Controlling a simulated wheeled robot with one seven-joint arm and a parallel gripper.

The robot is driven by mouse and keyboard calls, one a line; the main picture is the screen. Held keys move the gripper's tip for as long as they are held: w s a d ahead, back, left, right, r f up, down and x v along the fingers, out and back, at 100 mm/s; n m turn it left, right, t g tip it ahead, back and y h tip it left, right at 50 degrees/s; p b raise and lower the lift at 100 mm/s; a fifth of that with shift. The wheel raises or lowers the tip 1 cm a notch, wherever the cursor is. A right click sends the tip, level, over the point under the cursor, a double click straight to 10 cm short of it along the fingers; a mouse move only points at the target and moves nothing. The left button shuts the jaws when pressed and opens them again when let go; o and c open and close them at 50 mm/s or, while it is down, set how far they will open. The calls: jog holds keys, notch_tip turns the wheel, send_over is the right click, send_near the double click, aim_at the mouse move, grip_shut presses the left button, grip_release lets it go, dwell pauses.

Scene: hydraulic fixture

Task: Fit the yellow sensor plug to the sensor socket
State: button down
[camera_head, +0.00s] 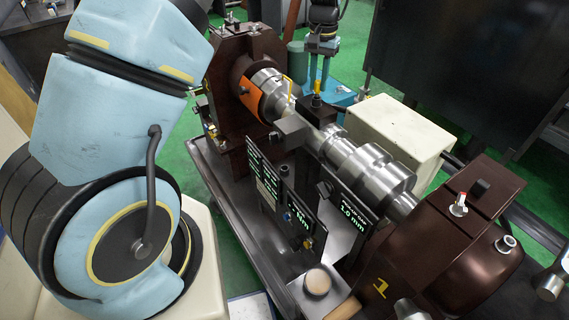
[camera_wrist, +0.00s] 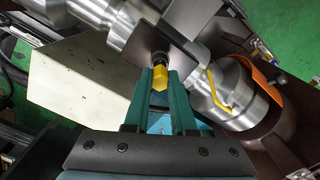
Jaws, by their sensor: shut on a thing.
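The yellow sensor plug (camera_wrist: 161,78) is between the two teal fingers of my gripper (camera_wrist: 163,84) in the wrist view, and the fingers are shut on it. A dark round part (camera_wrist: 160,58) sits right at its far end, against a grey block (camera_wrist: 148,38). I cannot tell whether this dark part is the plug's nose or the sensor socket, nor how far the plug is in. In the head view my gripper (camera_head: 318,82) points down over the shaft, and the yellow plug (camera_head: 317,88) is small and partly hidden by the fingers.
A steel shaft (camera_head: 360,168) runs between a brown housing with an orange ring (camera_head: 248,95) and a brown block (camera_head: 440,240). A yellow curved handle or hose (camera_wrist: 216,95) is right of my fingers. Display panels (camera_head: 300,215) stand in front; a cream box (camera_head: 400,130) stands behind.

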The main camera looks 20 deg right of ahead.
jog(key=shift+f+b, duration=0.45)
jog(key=shift+f, duration=0.5)
dwell(0.5)
jog(key=c, duration=0.7)
grip_release()
jog(key=shift+o, duration=0.2)
